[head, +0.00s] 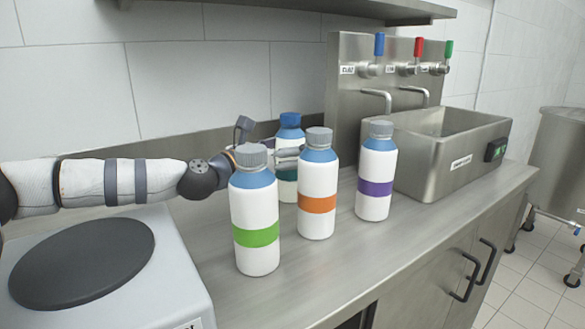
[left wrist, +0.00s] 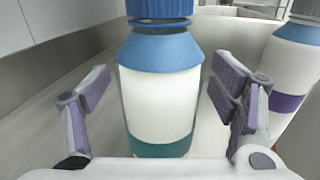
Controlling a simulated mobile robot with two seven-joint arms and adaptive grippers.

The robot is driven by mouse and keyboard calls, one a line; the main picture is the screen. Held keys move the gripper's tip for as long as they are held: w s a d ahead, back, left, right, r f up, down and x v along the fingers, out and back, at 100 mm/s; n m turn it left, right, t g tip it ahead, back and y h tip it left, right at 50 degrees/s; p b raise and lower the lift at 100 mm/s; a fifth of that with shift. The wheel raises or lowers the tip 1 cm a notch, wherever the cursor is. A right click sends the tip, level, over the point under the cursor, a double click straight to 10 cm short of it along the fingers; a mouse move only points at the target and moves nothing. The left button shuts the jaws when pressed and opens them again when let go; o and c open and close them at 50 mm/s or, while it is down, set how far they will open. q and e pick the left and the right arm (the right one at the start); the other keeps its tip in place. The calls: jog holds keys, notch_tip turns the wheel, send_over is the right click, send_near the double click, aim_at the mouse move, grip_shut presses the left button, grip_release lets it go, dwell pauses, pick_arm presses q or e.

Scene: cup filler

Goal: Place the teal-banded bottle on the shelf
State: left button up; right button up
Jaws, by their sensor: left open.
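The teal-banded bottle (head: 287,189) stands upright on the steel counter, behind the green-banded and orange-banded bottles, which partly hide it in the head view. It has a blue cap and blue shoulder. In the left wrist view the teal-banded bottle (left wrist: 160,95) stands between the two fingers of my left gripper (left wrist: 160,100), which is open with a gap on both sides. In the head view my left gripper (head: 283,152) is mostly hidden behind the bottles. The steel shelf (head: 300,5) is on the wall at the top. My right gripper does not show.
The green-banded bottle (head: 255,205), orange-banded bottle (head: 317,180) and purple-banded bottle (head: 376,172) stand close in front and to the right. A steel dispenser (head: 370,75) with taps and a basin (head: 430,170) is at right. A scale-like device (head: 150,290) is at front left.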

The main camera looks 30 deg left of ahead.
pick_arm(q)
jog(key=shift+s+r, duration=0.1)
jog(key=shift+c, duration=0.3)
grip_shut()
